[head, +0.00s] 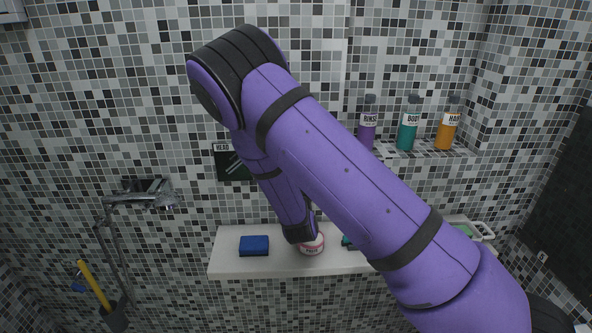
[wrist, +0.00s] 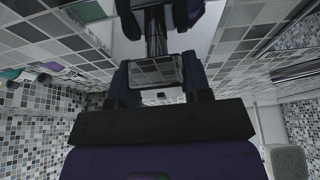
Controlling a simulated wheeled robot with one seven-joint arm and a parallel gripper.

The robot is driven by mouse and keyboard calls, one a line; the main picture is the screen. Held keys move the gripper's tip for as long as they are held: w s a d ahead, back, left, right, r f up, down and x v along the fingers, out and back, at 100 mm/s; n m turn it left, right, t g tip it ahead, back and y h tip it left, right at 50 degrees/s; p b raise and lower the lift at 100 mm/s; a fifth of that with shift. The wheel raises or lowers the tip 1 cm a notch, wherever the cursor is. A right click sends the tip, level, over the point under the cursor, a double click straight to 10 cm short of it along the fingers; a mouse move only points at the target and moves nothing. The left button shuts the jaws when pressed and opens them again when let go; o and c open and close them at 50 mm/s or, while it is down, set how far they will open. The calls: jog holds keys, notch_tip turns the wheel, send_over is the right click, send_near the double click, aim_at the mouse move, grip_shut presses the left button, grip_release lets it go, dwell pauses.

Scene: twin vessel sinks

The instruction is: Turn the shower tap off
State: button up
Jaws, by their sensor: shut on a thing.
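My gripper (wrist: 158,84) shows in the wrist view, its two dark fingers on either side of a glossy block (wrist: 155,70). The block mirrors the tiles and a dark, shiny stem runs from it to the top edge; it looks like the shower tap's handle, seen very close. The fingers are closed on it. In the head view my purple arm bends down toward the wall shelf, and my gripper and what it holds are hidden behind the arm. A chrome shower fixture (head: 142,197) with a hanging hose is on the wall at the left, apart from my arm.
Purple, teal (head: 407,128) and orange (head: 447,128) bottles stand on a small shelf at the right. A yellow-handled brush (head: 95,286) stands lower left.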

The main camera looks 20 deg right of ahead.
jog(key=o, duration=0.9)
jog(key=shift+s+f, duration=0.1)
jog(key=shift+s, duration=0.05)
jog(key=v, duration=1)
jog(key=shift+s+f, duration=0.1)
jog(key=shift+s, duration=0.2)
